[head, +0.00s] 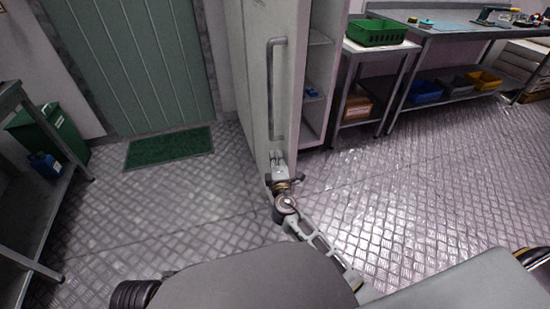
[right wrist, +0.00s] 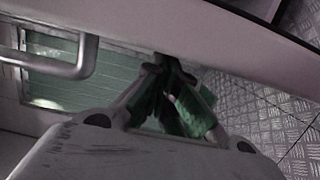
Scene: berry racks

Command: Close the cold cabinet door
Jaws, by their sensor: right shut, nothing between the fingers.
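The pale door (head: 254,75) of the cold cabinet stands open, with a long vertical grey bar handle (head: 277,90) on its face. The handle also shows in the right wrist view (right wrist: 62,65). To the right, the cabinet's open shelves (head: 319,40) show. My right gripper (head: 278,160) is just below the handle's lower end, in front of the door's lower part. Its fingers are shut and empty; in the right wrist view the fingertips (right wrist: 170,65) are close to the pale door panel. I cannot tell whether they touch it. My left gripper is out of view.
A steel table with a green crate (head: 377,33) and a workbench (head: 450,30) stand right of the cabinet. A dark rack (head: 40,200) and green bin (head: 60,128) are at left. A green mat (head: 168,147) lies before a green door (head: 140,60). The floor between is clear.

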